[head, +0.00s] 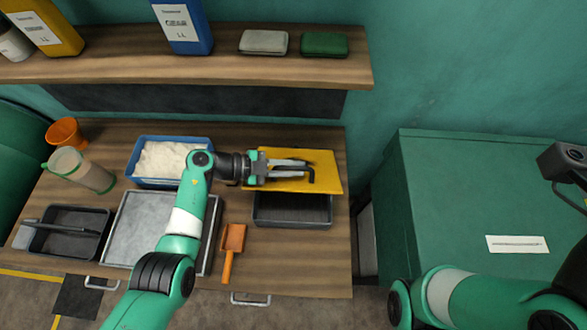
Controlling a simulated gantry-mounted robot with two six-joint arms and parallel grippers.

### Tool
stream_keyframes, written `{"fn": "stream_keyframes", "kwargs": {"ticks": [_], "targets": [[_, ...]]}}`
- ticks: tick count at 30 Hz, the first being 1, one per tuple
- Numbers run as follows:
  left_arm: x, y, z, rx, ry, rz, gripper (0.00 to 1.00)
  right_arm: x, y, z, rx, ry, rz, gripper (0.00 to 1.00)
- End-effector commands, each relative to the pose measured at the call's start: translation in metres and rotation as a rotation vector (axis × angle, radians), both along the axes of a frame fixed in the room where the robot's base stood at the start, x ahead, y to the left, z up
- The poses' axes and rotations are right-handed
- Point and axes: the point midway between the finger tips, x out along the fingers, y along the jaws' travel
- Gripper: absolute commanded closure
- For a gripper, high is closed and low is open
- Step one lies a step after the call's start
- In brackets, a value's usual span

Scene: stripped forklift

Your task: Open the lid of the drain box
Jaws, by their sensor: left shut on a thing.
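The drain box (292,222) is a dark, open-topped box near the right front of the wooden bench. Its front wall and ribbed dark inside show. Its yellow lid (328,181) stands above and behind this opening and hides the rear of the box. I cannot tell whether the lid is hinged or loose. A dark bent handle (311,175) shows on the lid. My left gripper (296,171) reaches across the lid from the left and is shut on the handle. My right arm shows at lower right, but its fingertips are not visible.
A blue tub of white material (142,183), a grey tray (116,260) and an orange scoop (232,238) lie left of the box. A wooden shelf (220,69) with bottles overhangs the back. A green cabinet (450,190) stands at right.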

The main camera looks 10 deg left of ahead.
Motion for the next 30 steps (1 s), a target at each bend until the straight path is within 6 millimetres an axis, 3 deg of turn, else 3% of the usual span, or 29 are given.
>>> {"fn": "stream_keyframes", "kwargs": {"ticks": [5,6,10,21,30], "targets": [[0.001,0.001,0.0,0.003,-0.003,0.004,1.0,0.0,0.0,0.0,0.0,0.0,0.0,0.5],[0.001,0.001,0.0,0.003,-0.003,0.004,0.76,0.0,0.0,0.0,0.0,0.0,0.0,0.5],[0.001,0.001,0.0,0.002,-0.003,0.003,0.53,0.0,0.0,0.0,0.0,0.0,0.0,0.5],[-0.001,0.006,0.003,0.002,-0.001,0.003,0.53,0.0,0.0,0.003,0.0,0.0,0.0,0.5],[-0.018,0.063,0.026,0.003,-0.004,0.007,0.53,0.0,0.0,0.018,0.0,0.0,0.0,0.5]]}}
